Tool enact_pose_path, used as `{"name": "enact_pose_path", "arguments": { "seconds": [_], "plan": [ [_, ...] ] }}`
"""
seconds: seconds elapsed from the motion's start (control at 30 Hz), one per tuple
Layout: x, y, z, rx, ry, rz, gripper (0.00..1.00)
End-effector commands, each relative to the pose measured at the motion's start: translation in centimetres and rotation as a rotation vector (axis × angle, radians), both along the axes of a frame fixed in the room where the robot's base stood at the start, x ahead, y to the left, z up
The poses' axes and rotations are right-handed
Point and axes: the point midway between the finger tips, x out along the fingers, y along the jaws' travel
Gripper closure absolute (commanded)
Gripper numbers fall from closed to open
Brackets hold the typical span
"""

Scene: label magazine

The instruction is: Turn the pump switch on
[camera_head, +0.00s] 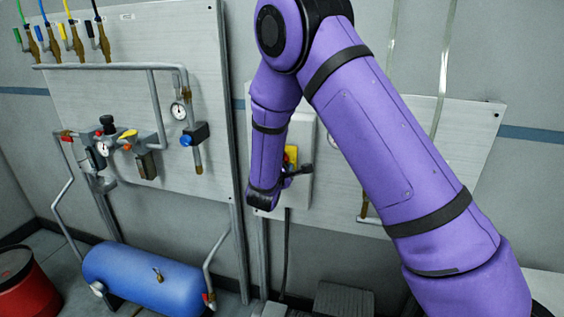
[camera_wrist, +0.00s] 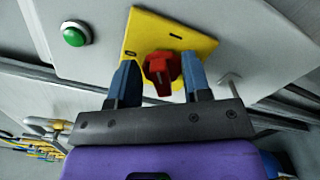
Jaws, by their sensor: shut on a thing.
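The pump switch is a red rotary knob (camera_wrist: 162,72) on a yellow plate (camera_wrist: 205,42), fixed to a pale grey box (camera_wrist: 250,25). In the wrist view my gripper (camera_wrist: 160,82) has its two blue-grey fingers on either side of the red knob, shut on it. The knob's exact turn angle is hard to read. In the head view the yellow plate (camera_head: 291,155) shows beside my purple arm, and my gripper (camera_head: 298,172) is at it. The knob is mostly hidden there by my arm and gripper.
A green button (camera_wrist: 75,35) sits on the same box. In the head view a panel with pipes and a gauge (camera_head: 179,110) stands left of my arm. A blue tank (camera_head: 150,277) and a red drum (camera_head: 22,283) are on the floor at lower left.

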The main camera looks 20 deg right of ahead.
Motion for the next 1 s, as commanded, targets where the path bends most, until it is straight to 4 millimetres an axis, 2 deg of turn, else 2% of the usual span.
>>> {"name": "enact_pose_path", "arguments": {
  "seconds": [0.5,1.0],
  "plan": [
    [-0.15,-0.15,-0.55,0.353,-0.233,-0.001,0.79],
    [-0.15,-0.07,-0.75,0.480,-0.316,0.001,0.79]
  ]
}}
